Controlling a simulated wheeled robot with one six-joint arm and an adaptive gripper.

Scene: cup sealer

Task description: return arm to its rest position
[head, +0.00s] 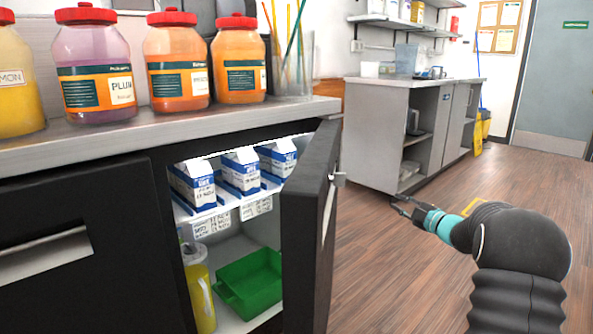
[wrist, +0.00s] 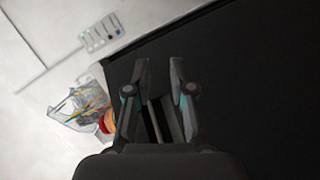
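My gripper (head: 401,207) is at the right in the head view, out over the wood floor, to the right of the open black cabinet door (head: 313,235). My dark arm reaches up from the bottom right. In the wrist view, the two fingers of my gripper (wrist: 161,73) stand apart with a gap between them and nothing held. A broad dark surface fills the right of the wrist view, behind the fingers. How far the fingers are from it I cannot tell.
The open cabinet holds milk cartons (head: 240,170), a green bin (head: 250,282) and a yellow bottle (head: 199,290). Red-lidded jars (head: 178,62) stand on the counter above. A grey counter unit (head: 405,125) stands behind. The floor (head: 390,270) beside the door is clear.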

